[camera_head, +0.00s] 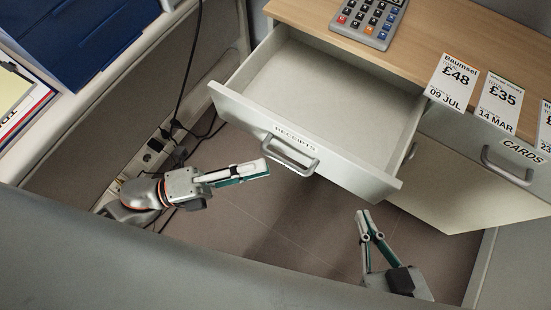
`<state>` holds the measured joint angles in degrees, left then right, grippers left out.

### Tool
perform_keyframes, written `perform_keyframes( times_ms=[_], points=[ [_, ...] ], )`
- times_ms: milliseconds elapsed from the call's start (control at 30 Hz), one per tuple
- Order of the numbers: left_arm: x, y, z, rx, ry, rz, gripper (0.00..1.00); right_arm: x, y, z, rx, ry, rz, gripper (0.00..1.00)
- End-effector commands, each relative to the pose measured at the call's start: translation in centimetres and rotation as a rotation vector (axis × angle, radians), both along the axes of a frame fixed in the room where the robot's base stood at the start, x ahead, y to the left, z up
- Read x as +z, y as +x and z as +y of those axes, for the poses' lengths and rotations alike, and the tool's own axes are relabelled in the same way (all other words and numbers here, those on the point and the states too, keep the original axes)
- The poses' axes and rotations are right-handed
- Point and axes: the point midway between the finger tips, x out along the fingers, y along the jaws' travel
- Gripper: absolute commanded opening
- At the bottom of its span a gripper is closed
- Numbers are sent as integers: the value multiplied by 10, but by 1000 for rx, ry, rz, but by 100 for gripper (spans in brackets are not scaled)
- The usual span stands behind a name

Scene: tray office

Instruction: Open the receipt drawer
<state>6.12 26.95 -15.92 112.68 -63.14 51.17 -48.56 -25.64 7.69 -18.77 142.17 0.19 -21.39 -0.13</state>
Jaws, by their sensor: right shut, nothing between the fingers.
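The receipt drawer (318,95), a pale grey drawer labelled RECEIPTS, is pulled out from the desk and stands open. Its inside looks empty. Its grey bar handle (290,158) is on the front panel. My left gripper (268,168) points right, with its tips at the left end of the handle in the picture. I cannot tell whether it touches the handle, nor whether its fingers are apart, as they overlap from this angle. My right gripper (364,212) is shut and empty, pointing up below the drawer's right front corner.
The CARDS drawer (520,150) is shut at the right. A calculator (370,18) and price cards (452,80) lie on the wooden desktop (440,30). A power strip (150,155) with black cables is at the left. Blue trays (80,40) stand at upper left.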

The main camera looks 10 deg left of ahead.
Motion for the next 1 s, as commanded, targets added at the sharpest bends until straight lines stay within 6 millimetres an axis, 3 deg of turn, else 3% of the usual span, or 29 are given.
perform_keyframes(
  times_ms=[100,333,1000],
  points=[
    [-4,-11,21,-1,3,3,26,0,0,0,0,0,1,0],
    [-7,-23,45,0,2,1,26,0,0,0,0,-1,1,0],
    [-6,-24,50,0,1,-4,26,0,0,0,0,-1,0,0]
  ],
)
